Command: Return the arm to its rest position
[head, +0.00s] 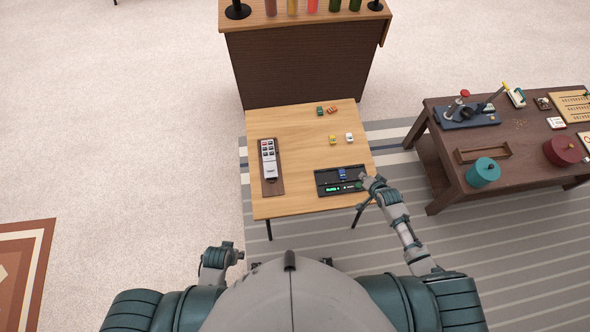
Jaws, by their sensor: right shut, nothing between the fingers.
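My right arm reaches forward to the light wooden table (295,207). Its gripper (366,181) is shut and empty at the right end of a black tray-like device (322,178) with green lit marks. A small blue car (342,173) sits on this device, just left of the gripper. My left gripper (238,254) is low in the view, in front of the table and away from everything on it. It is too small to tell whether it is open.
Small cars, green (320,111), orange (332,110), yellow (333,140) and white (349,137), stand farther back. A dark table (522,150) with several items is at right; a bar counter (300,65) stands behind.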

